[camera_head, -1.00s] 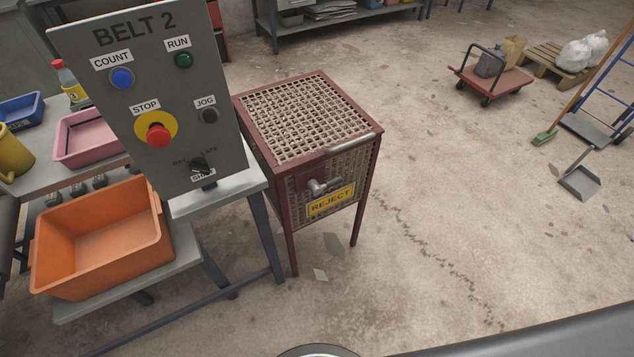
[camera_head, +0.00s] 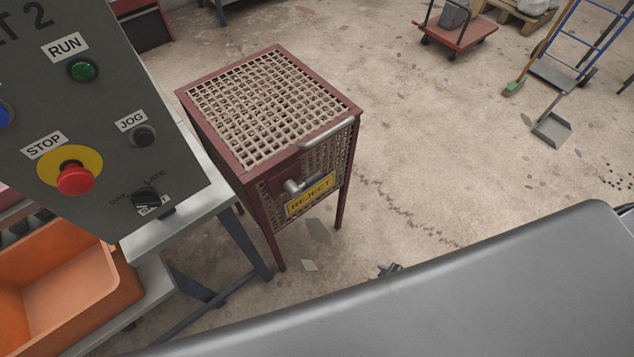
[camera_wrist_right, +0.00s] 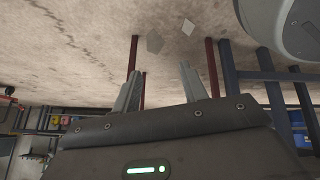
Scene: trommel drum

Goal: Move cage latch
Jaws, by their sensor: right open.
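The reject cage (camera_head: 268,100) is a dark red frame box with mesh top and sides, standing on legs. Its silver latch (camera_head: 297,187) sits on the front face, just above the yellow REJECT sign (camera_head: 310,195). A silver bar handle (camera_head: 327,132) runs along the top front edge. My right gripper (camera_wrist_right: 160,72) is open and empty in the right wrist view, with red cage legs (camera_wrist_right: 212,68) beyond its fingers. In the head view only a small dark part of it (camera_head: 390,270) shows past my grey arm, below and right of the latch. My left gripper is out of view.
The BELT 2 panel (camera_head: 105,110) and its grey stand (camera_head: 185,205) are close on the cage's left. An orange bin (camera_head: 75,280) is at lower left. Floor (camera_head: 430,140) right of the cage is clear up to a red cart (camera_head: 460,40) and dustpan (camera_head: 552,128).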

